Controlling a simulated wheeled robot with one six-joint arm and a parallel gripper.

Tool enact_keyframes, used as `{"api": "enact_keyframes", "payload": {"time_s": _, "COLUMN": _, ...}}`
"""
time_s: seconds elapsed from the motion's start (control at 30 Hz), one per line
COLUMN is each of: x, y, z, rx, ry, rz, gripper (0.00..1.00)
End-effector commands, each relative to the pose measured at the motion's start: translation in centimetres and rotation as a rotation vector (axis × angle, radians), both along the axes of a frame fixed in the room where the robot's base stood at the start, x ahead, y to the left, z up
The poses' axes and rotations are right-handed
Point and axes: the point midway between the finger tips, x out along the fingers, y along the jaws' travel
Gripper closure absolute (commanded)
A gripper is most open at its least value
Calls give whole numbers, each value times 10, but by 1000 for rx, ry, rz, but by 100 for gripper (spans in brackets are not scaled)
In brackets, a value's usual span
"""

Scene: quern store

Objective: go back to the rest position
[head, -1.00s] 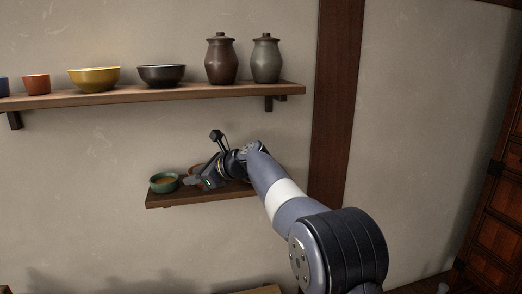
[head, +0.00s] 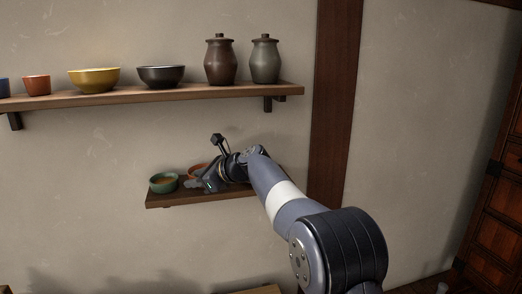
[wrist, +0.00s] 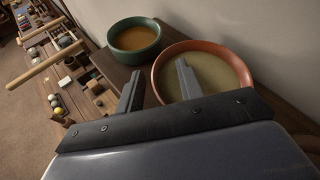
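My gripper (head: 201,185) is at the small lower wall shelf (head: 180,201). In the wrist view my gripper (wrist: 159,67) has its two fingers apart, with nothing held between them. A red-orange bowl (wrist: 243,73) with greenish-brown contents lies just beyond the right finger, which overlaps its near part in the picture; I cannot tell whether they touch. A green bowl (wrist: 114,46) with brown contents stands further off to its left. In the head view the green bowl (head: 163,183) is at the shelf's left end, and the red-orange bowl (head: 197,170) is partly hidden by my arm.
Above is a long shelf (head: 150,97) with a yellow bowl (head: 94,79), a black bowl (head: 161,76), a brown jar (head: 220,61) and a grey jar (head: 265,60). A dark wooden post (head: 336,100) stands to the right. The wall between the shelves is clear.

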Motion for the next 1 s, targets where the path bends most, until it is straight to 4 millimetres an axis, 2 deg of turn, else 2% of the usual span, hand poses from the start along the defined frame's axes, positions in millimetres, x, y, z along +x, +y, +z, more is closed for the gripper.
{"api": "enact_keyframes", "payload": {"time_s": 0.1, "x": -9, "y": -21, "z": 10, "rx": 1, "ry": -6, "rz": -5, "gripper": 65}}
{"api": "enact_keyframes", "payload": {"time_s": 0.57, "x": -48, "y": -97, "z": 47, "rx": 1, "ry": -4, "rz": -6, "gripper": 65}}
{"api": "enact_keyframes", "payload": {"time_s": 1.0, "x": -12, "y": -23, "z": 15, "rx": -1, "ry": 2, "rz": 1, "gripper": 65}}
